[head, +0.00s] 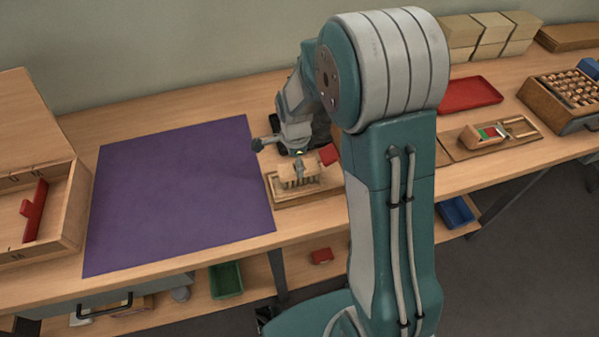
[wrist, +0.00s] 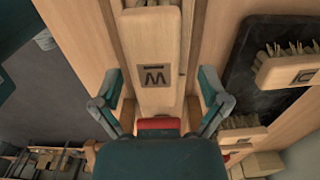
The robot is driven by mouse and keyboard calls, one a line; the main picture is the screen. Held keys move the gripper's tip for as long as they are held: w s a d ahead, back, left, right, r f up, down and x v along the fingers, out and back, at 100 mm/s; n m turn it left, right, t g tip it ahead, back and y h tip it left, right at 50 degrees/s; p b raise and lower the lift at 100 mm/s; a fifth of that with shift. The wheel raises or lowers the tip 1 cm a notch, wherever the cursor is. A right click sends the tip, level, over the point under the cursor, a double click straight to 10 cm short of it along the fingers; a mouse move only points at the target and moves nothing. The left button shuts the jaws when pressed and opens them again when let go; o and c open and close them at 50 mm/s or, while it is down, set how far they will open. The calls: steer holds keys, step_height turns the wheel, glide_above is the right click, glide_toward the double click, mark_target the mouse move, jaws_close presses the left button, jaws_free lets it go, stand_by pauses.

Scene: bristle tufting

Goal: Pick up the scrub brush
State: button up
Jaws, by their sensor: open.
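A pale wooden scrub brush (head: 299,177) with bristles sits on a wooden board (head: 290,200) right of the purple mat in the head view. In the wrist view, a wooden brush block (wrist: 153,45) with a dark letter mark lies between my fingers. My gripper (wrist: 158,92) is open, with one finger on each side of the block; I cannot tell whether either touches it. In the head view my gripper (head: 292,150) is at the brush's far side, partly hidden by my arm. A red piece (head: 328,154) is at the brush's right end; red also shows near my palm (wrist: 158,123).
The purple mat (head: 180,190) is bare. An open wooden box (head: 65,215) with a red object stands left. A red tray (head: 469,94), a small tray (head: 498,136) and a wooden rack (head: 565,95) are right. Another lettered block (wrist: 287,70) shows in the wrist view.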

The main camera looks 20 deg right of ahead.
steer(key=f, duration=0.4)
steer(key=shift+s+a+f, duration=0.25)
steer(key=shift+a+f, duration=0.1)
steer(key=shift+d+f, duration=0.15)
steer(key=shift+f, duration=0.15)
steer(key=c, duration=1.1)
steer(key=shift+c, duration=0.2)
